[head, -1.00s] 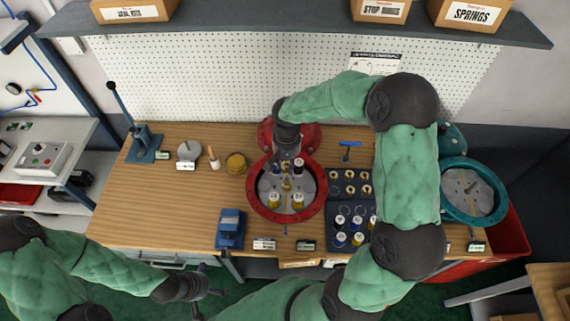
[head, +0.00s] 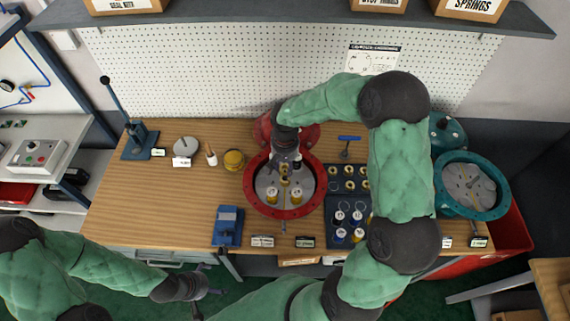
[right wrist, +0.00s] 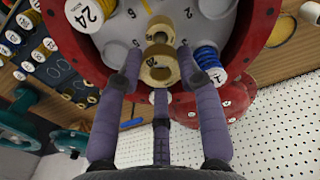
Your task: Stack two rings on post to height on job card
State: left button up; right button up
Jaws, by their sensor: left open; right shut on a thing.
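A brass ring (right wrist: 159,66) sits between the fingers of my right gripper (right wrist: 160,58), which is shut on it. A second brass ring (right wrist: 161,30) is just beyond it over the grey plate in the right wrist view; I cannot tell whether the two touch. The post is not clearly visible. In the head view my right gripper (head: 287,160) reaches down into the red round housing (head: 250,194). The job card (head: 373,60) hangs on the pegboard, too small to read. My left gripper (head: 207,293) is open and empty, low in front of the bench.
Labelled yellow springs (head: 271,195) and a blue spring (right wrist: 207,62) stand around the plate, close to my right fingers. A dark tray (head: 333,203) with rings and springs lies right of the housing. A teal housing (head: 440,199) is farther right.

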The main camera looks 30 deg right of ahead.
jog(key=shift+f+b, duration=2)
jog(key=shift+f, duration=0.35)
jog(key=o, duration=1.3)
jog(key=shift+c, duration=0.2)
jog(key=shift+r, duration=0.15)
notch_tip(320, 180, up, 12)
